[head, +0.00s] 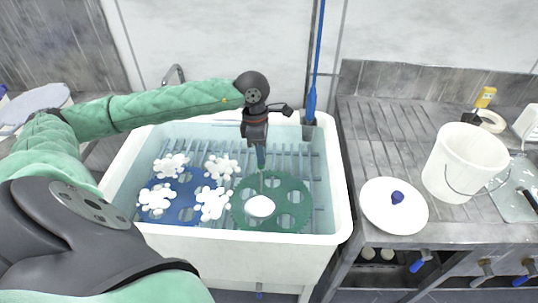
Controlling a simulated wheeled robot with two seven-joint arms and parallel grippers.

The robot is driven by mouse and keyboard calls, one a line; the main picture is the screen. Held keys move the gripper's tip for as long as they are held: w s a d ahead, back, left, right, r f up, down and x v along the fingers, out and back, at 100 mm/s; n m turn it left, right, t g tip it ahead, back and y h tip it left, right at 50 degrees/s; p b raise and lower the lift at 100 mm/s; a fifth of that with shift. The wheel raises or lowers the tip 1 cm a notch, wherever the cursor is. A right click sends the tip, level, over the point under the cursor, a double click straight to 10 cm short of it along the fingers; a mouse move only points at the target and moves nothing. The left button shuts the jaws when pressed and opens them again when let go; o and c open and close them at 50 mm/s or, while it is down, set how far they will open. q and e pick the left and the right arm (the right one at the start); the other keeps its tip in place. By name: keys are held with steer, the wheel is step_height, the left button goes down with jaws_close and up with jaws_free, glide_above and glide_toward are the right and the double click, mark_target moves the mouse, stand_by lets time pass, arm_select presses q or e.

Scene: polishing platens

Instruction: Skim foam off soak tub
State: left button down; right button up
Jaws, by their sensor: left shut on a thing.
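The white soak tub (341,190) stands in the middle of the head view with pale water in it. Several white foam patches (213,203) float over the blue plate at the left of the tub. My left gripper (260,150) is over the tub, shut on the blue handle of a skimmer (261,206). The skimmer's round white head is low over the green toothed disc (285,190), to the right of the foam. I cannot tell whether it touches the water. My right gripper is not in view.
On the steel bench at the right are a white bucket (463,165), a white lid (394,212) with a blue knob and a yellow bottle (485,97). A blue pole (312,100) stands behind the tub's back right corner. The grooved drainboard (375,125) is mostly clear.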

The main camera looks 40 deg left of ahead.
arm_select(q)
steer(key=s+a+b, duration=0.6)
steer(key=s+a, duration=0.1)
steer(key=a, duration=0.5)
steer(key=shift+s+a+b, duration=0.15)
steer(key=shift+s+b, duration=0.1)
steer(key=shift+b, duration=0.05)
stand_by(0.5)
steer(key=w+a, duration=0.7)
steer(key=w, duration=0.5)
steer(key=shift+a+b, duration=0.2)
steer(key=shift+b, duration=0.2)
stand_by(0.6)
steer(key=shift+s, duration=0.1)
